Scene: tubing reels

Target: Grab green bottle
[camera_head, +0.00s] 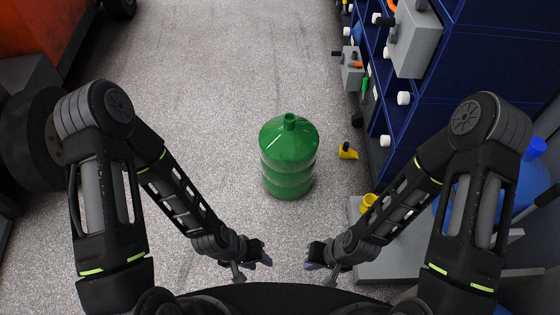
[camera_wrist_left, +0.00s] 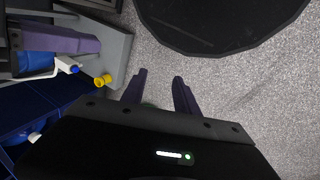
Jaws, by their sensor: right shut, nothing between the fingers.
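The green bottle (camera_head: 288,160) stands upright on the grey speckled floor in the middle of the head view, its narrow neck up. My left gripper (camera_head: 266,262) is in front of it, lower in the picture and a little to its left. It is apart from the bottle. The left wrist view shows its two purple fingers (camera_wrist_left: 159,74) spread with nothing held between them. My right gripper (camera_head: 308,262) faces it from the right, shut and empty, also apart from the bottle. In the left wrist view the bottle cannot be clearly made out.
A yellow object (camera_head: 348,151) lies on the floor right of the bottle. Blue shelving (camera_head: 455,85) with grey boxes lines the right side. A yellow piece (camera_head: 368,202) is by a grey platform (camera_head: 390,262), near a blue container (camera_head: 535,180). Orange machinery (camera_head: 40,35) stands left.

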